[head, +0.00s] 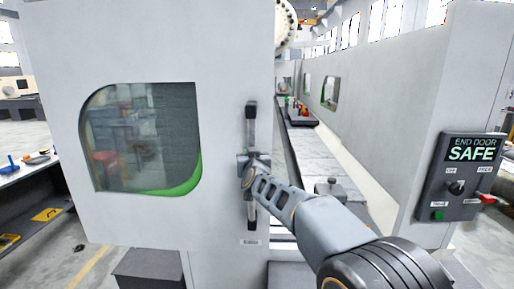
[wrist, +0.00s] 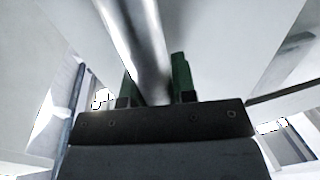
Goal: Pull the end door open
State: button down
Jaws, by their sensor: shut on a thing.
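The end door (head: 140,50) is a large pale grey panel with a rounded window (head: 140,135) at the left of the head view. In the wrist view the handle (wrist: 140,45) is a shiny bar running between the two green fingers of my gripper (wrist: 156,88). To the right of the door's edge a gap shows the inside of the machine. My fingertips are partly hidden by the arm in the head view.
A control panel (head: 465,178) at the right reads "END DOOR SAFE" and has a knob and buttons. A pale bed (head: 318,150) runs back inside the machine, with a dark tray (head: 298,118) of small coloured items. A workbench (head: 30,185) stands at far left.

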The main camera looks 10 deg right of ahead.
jog(key=shift+a+r, duration=0.1)
jog(key=shift+a, duration=0.4)
jog(key=c, duration=0.9)
grip_release()
jog(key=shift+s, duration=0.1)
jog(key=s, duration=0.4)
jog(key=s+b, duration=0.1)
jog(key=s, duration=0.8)
jog(key=shift+s+d, duration=0.3)
